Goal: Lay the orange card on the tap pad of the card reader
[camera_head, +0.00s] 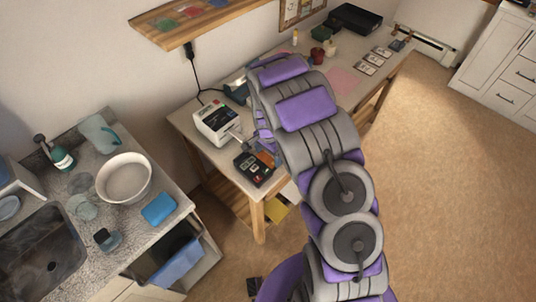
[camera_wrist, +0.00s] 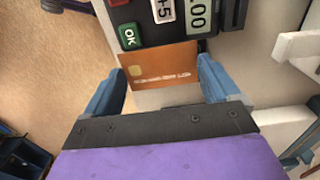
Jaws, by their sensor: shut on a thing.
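The orange card (camera_wrist: 160,65) with a chip and a line of print lies between the blue fingers of my gripper (camera_wrist: 160,84) in the wrist view. The fingers are shut on its two side edges. The dark card reader (camera_wrist: 190,19) is just beyond the card's far edge, with its green OK key and lit display in view. In the head view the reader (camera_head: 253,169) is near the table's front edge, and the card (camera_head: 266,158) shows close beside it, partly behind my arm. I cannot tell whether card and reader touch. The tap pad is not clearly seen.
A white printer-like machine (camera_head: 217,124) stands behind the reader on the table (camera_head: 192,137). Further along lie a pink sheet (camera_head: 343,81) and several small cards. A counter with a white bowl (camera_head: 125,176) and a sink is at the left. Floor is free at right.

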